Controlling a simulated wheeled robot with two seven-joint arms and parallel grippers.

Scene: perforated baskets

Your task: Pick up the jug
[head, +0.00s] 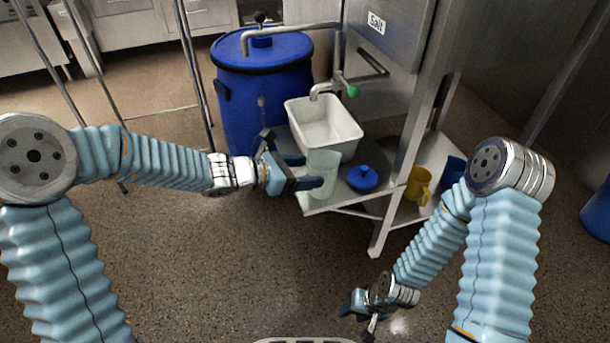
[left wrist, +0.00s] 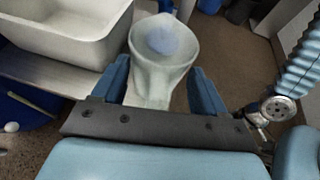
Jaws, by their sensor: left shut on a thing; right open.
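The jug (head: 324,171) is pale, whitish and translucent, and stands roughly upright at the front left of the low metal shelf. In the left wrist view the jug (left wrist: 160,52) is between the fingers, with its open mouth facing the camera and a bluish patch inside. My left gripper (head: 311,172) is shut on the jug from the left. I cannot tell whether the jug's base touches the shelf. My right gripper (head: 358,309) is open and empty, low over the floor at the bottom right.
A white basin (head: 325,126) stands behind the jug under a tap. A blue lid (head: 362,178) lies to its right. A yellow mug (head: 418,185) and a blue mug (head: 453,170) are further right, past the metal post (head: 383,222). A large blue barrel (head: 262,90) stands behind left.

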